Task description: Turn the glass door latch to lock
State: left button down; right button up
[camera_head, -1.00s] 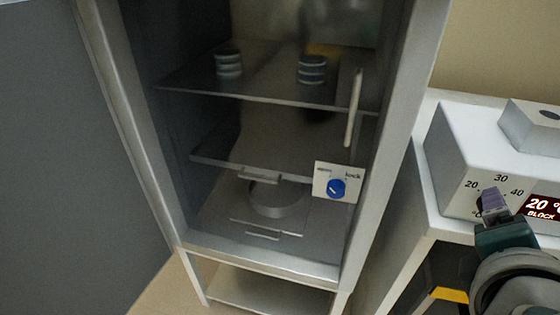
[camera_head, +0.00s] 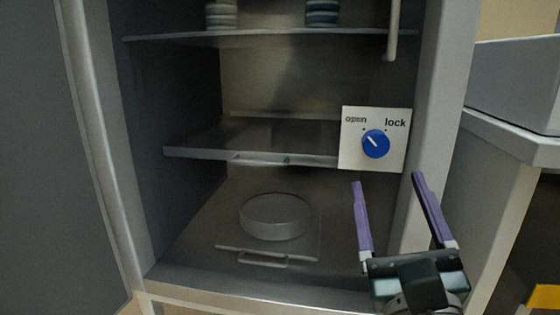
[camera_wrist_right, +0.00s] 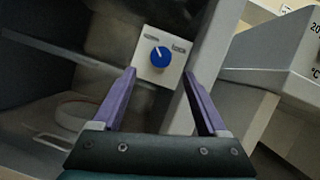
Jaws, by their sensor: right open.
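The latch is a blue round knob (camera_head: 376,144) on a white plate (camera_head: 354,156) marked "open" at left and "lock" at right, at the right side of the cabinet's glass front. The knob's white mark points up and left, toward "open". My right gripper (camera_head: 387,180), with purple fingers, is open and empty, just below the plate and apart from the knob. In the right wrist view the knob (camera_wrist_right: 160,57) shows ahead, between and beyond the fingertips (camera_wrist_right: 159,72). My left gripper is not in view.
A vertical door handle (camera_head: 393,30) stands above the plate. Behind the glass are shelves (camera_head: 180,152), stacked dishes (camera_head: 321,13) and a round dish (camera_head: 274,217). A grey device (camera_head: 518,85) on a white bench stands at the right.

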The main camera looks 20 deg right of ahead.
aim_at(377, 148)
jog(key=b+x, duration=0.1)
jog(key=x, duration=0.7)
jog(key=shift+w+d+r, duration=0.1)
jog(key=shift+w+d, duration=0.05)
jog(key=shift+d, duration=0.05)
jog(key=shift+c, duration=0.2)
grip_shut()
